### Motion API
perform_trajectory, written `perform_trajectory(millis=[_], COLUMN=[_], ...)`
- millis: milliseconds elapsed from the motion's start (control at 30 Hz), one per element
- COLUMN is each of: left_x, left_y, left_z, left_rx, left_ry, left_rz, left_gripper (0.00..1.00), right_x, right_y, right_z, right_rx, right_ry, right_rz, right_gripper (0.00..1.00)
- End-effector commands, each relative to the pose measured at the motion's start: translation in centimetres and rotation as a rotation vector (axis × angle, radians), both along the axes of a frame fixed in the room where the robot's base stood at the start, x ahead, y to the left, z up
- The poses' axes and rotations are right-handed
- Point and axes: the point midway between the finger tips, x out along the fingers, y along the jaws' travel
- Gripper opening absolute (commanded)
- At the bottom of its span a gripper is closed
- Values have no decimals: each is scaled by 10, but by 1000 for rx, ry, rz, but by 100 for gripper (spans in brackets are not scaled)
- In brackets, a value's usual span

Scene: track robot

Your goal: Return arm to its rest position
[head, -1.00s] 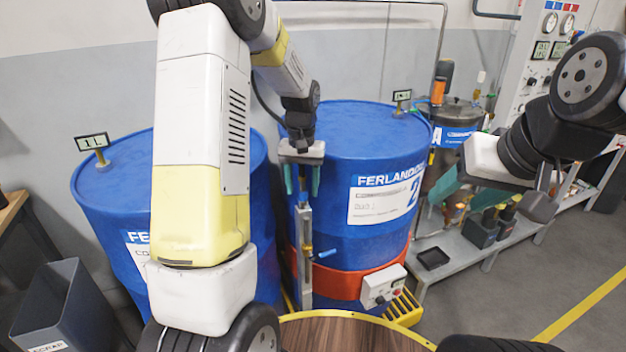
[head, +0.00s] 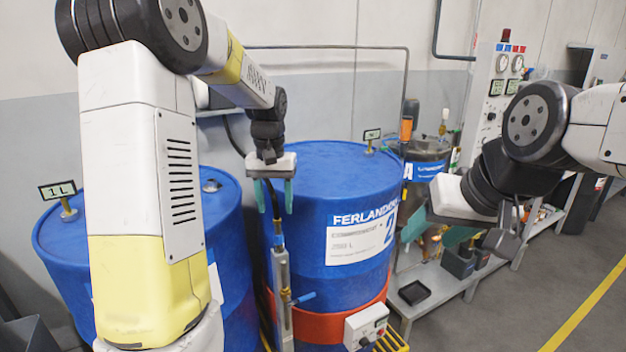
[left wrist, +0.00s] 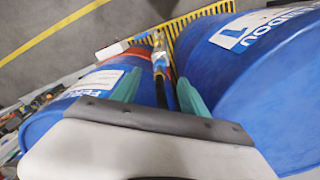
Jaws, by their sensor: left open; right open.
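My left gripper (head: 274,196) points down between the two blue drums, its teal fingers apart and nothing between them. Below it stands a grey metal post with a blue handle (head: 284,300), in front of the right drum. In the left wrist view, the left gripper's teal fingers (left wrist: 157,92) are spread, with a dark hose and the metal post showing beyond them, between the drums. My right gripper (head: 440,232) is at the right, its teal fingers apart over the bench area; it looks empty.
The right blue drum (head: 340,215) wears an orange band with a white control box (head: 366,328). The left drum (head: 225,235) is partly behind my left arm. A grey bench (head: 440,280) holds a small black tray (head: 413,292). Open floor lies at the right.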

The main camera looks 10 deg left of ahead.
Motion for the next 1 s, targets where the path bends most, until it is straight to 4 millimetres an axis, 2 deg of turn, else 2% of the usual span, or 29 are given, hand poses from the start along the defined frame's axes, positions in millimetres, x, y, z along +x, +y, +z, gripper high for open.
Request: perform_trajectory(millis=[100, 300, 467, 600, 800, 1000], left_x=[-32, -102, -158, -196, -224, -228], left_y=[-2, -7, -12, -16, -20, -21], left_z=[35, 78, 94, 95, 91, 90], left_rx=[-32, -89, -126, -148, -164, -166], left_ry=[-78, -228, -347, -436, -503, -512], left_rz=[-7, -25, -40, -51, -58, -60], left_gripper=[52, 52, 52, 52, 52, 52], right_x=[0, 0, 0, 0, 0, 0], right_y=[0, 0, 0, 0, 0, 0], right_z=[0, 0, 0, 0, 0, 0], right_rx=[0, 0, 0, 0, 0, 0], right_ry=[0, 0, 0, 0, 0, 0], right_rz=[0, 0, 0, 0, 0, 0], right_gripper=[55, 55, 55, 55, 55, 55])
